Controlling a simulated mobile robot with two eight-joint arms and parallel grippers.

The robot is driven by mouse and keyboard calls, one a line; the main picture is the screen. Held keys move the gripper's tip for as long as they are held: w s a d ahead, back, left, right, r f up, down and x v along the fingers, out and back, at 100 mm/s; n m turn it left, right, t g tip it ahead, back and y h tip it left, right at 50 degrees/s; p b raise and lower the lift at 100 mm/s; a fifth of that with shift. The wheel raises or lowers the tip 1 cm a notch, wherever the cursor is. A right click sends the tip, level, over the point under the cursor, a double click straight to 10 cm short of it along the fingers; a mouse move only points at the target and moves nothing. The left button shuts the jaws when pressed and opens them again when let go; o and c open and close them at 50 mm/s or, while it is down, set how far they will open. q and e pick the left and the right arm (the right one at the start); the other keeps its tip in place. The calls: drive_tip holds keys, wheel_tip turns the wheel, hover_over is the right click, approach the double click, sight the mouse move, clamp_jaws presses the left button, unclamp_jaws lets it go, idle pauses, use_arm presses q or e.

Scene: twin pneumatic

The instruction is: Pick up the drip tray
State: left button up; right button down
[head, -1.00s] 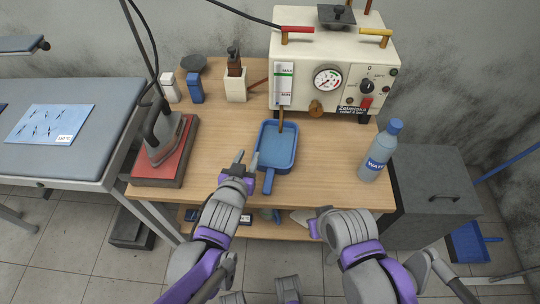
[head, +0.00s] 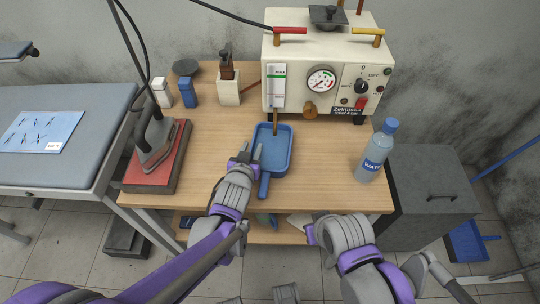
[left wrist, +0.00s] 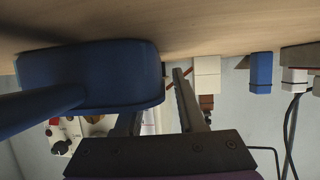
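The drip tray (head: 276,160) is a shallow blue tray with a straight blue handle (head: 264,186) pointing to the table's front edge. It lies on the wooden table below the white machine. My left gripper (head: 246,156) is open at the tray's left rim, its fingers pointing away from me. In the left wrist view the tray (left wrist: 90,75) fills the upper left and the open left gripper (left wrist: 160,98) has one finger partly behind it. I cannot tell whether it touches. My right arm is low at front right; its fingers do not show clearly.
The white machine (head: 310,60) stands at the back of the wooden table (head: 330,165). A water bottle (head: 375,155) is at right. An iron (head: 155,135) on a red pad is at left. Small white and blue containers (head: 188,93) stand at back left. Table right of the tray is clear.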

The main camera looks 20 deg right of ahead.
use_arm(q)
clamp_jaws()
idle(1.3)
